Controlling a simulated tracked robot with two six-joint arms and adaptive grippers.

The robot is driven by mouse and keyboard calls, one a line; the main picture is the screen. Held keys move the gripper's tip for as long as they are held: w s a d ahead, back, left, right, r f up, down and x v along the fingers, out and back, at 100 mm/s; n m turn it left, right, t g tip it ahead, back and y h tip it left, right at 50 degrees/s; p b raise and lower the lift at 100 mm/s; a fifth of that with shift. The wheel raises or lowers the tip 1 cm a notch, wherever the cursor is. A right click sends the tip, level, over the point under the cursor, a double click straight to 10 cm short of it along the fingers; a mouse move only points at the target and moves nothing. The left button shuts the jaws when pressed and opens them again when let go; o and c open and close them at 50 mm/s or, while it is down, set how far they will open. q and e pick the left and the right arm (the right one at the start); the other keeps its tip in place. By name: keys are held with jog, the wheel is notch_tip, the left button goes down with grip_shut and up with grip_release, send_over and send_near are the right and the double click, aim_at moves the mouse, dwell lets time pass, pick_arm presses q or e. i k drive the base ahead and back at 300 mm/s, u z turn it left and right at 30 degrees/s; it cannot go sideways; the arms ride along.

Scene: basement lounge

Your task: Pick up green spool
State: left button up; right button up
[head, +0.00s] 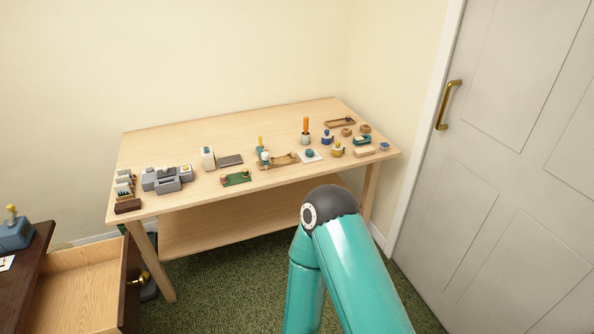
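I cannot make out a green spool for certain; the things on the table (190,140) are small at this distance. A small teal round piece (310,153) sits on a white square in the right half of the table. A teal-green item (362,140) lies near the right end. A green tray or mat (236,179) with small pieces on it lies near the front edge. At the left end stands a rack (124,185) with white and dark green pieces. Neither gripper is in view; only a teal link of my arm shows at the bottom, in front of the table.
Grey blocks (166,179), a candle-like orange stick (306,125) and a blue knobbed piece (327,137) stand on the table. An open wooden drawer (80,285) juts out at lower left. A closed white door (500,160) is at right. The back left tabletop is clear.

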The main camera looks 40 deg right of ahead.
aim_at(245, 173)
jog(key=z, duration=0.95)
jog(key=k, duration=0.85)
jog(key=i, duration=2.1)
jog(key=u, duration=0.55)
